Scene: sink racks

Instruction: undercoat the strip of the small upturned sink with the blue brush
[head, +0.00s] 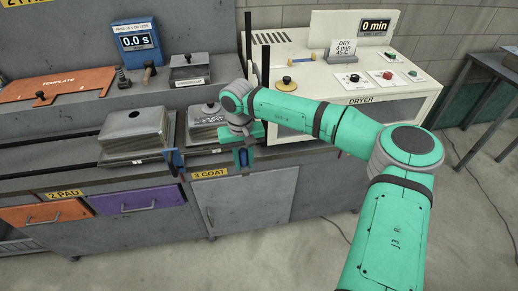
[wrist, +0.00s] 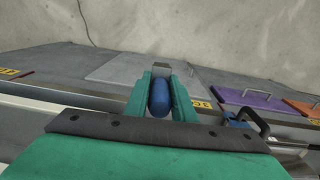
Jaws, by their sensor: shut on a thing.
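My gripper (head: 243,160) is shut on the blue brush, whose rounded blue handle (wrist: 159,98) shows between the two green fingers in the wrist view. A grey end of the brush shows beyond the fingertips. In the head view the gripper hangs in front of the counter edge, above the "3 COAT" cabinet, right of the sinks. One upturned steel sink (head: 205,117) sits on the rack just left of my gripper, partly hidden by my arm. Another upturned sink (head: 137,130) with a drain hole is further left. I cannot make out the strip.
A blue fitting (head: 173,158) stands at the rack's front edge between the sinks. The dryer (head: 360,75) is at the back right, and a blue timer (head: 137,40) reading 0.0 s stands on the back shelf. An orange template (head: 60,84) lies left. The floor in front is clear.

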